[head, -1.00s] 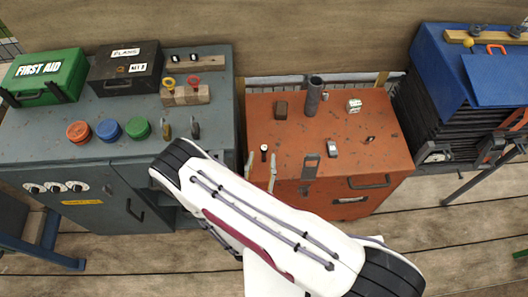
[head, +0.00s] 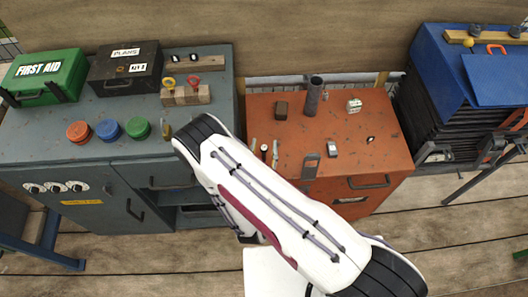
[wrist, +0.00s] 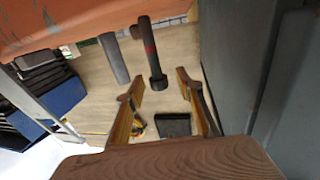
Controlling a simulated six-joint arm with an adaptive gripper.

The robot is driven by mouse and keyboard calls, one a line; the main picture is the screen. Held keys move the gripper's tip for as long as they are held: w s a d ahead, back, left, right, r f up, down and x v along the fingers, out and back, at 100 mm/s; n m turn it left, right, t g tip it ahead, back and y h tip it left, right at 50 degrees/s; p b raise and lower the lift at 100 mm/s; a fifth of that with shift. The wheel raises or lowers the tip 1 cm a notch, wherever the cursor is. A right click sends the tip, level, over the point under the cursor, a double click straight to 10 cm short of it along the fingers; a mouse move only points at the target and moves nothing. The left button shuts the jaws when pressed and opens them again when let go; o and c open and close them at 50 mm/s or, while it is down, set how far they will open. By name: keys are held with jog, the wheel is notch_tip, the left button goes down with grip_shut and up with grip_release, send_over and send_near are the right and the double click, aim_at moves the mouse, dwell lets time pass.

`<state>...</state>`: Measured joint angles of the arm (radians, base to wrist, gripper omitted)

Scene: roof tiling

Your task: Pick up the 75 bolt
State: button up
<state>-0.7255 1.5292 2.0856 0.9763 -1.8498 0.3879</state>
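A dark bolt (head: 264,149) stands head up near the left edge of the orange cabinet top. In the wrist view, which looks upside down, the bolt (wrist: 150,50) has a wide dark head and a red mark on its shaft. I cannot read a number on it. My gripper (wrist: 160,76) is open, with one finger on each side of the bolt's line and its head between the fingertips. Contact does not show. In the head view the fingertips (head: 263,152) straddle the bolt; my white arm hides the rest of the gripper.
A grey tube (head: 313,95) stands behind on the orange cabinet (head: 350,135). A brown block (head: 281,109) and several small items share its top. The grey cabinet (head: 45,140) stands close on the left. A blue box (head: 440,55) is at the right.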

jog(key=shift+w, duration=0.15)
dwell(0.4)
grip_shut()
jog(key=shift+r, duration=0.15)
jog(key=shift+r, duration=4.85)
